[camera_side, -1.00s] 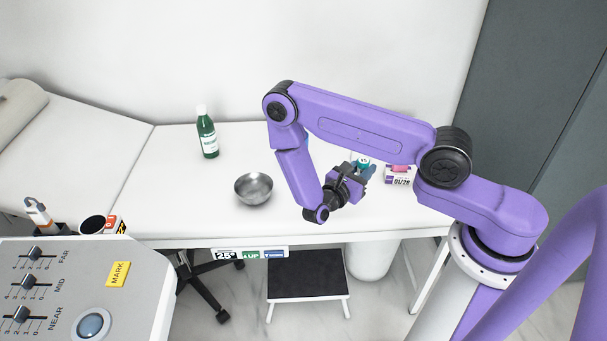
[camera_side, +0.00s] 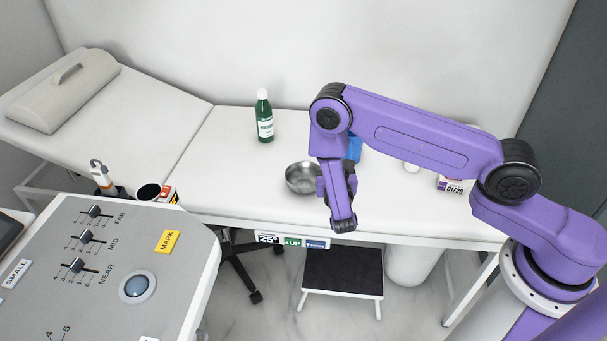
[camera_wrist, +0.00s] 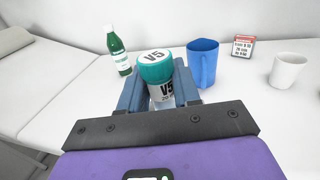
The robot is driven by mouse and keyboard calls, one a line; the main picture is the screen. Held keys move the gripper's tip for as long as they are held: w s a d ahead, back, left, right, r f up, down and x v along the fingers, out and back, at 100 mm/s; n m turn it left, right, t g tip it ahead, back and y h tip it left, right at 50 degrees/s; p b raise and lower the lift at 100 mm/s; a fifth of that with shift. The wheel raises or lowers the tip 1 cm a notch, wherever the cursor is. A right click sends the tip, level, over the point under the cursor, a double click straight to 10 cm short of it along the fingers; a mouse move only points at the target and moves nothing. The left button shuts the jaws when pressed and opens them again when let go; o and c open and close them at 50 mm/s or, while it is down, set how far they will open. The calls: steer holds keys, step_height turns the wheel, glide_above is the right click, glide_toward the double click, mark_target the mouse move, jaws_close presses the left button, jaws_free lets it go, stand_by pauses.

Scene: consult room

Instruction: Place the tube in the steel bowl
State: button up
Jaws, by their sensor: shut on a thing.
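The steel bowl (camera_side: 300,178) sits on the white couch top in the side view, just left of my wrist. My arm covers part of its right side. The tube cannot be made out in the side view, and the bowl does not show in the wrist view.
A green bottle (camera_side: 264,120) stands behind and left of the bowl. A blue mug (camera_wrist: 203,62), a white cup (camera_wrist: 287,70) and a small labelled box (camera_wrist: 240,49) stand to the right. The couch top left of the bowl is clear.

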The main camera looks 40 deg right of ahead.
steer(key=shift+w+a+f, duration=0.15)
steer(key=shift+w+f, duration=1.65)
steer(key=shift+f, duration=0.15)
steer(key=shift+w+a+f, duration=0.15)
steer(key=shift+w+f, duration=1.7)
steer(key=shift+f, duration=0.1)
steer(key=shift+w+a+f, duration=0.15)
steer(key=shift+w+f, duration=1.65)
steer(key=shift+f, duration=0.15)
steer(key=shift+f, duration=0.2)
steer(key=o, duration=1)
steer(key=shift+r, duration=0.1)
steer(key=shift+s+a+r, duration=0.1)
steer(key=v, duration=1.1)
steer(key=shift+s+a, duration=0.25)
steer(key=shift+s, duration=0.05)
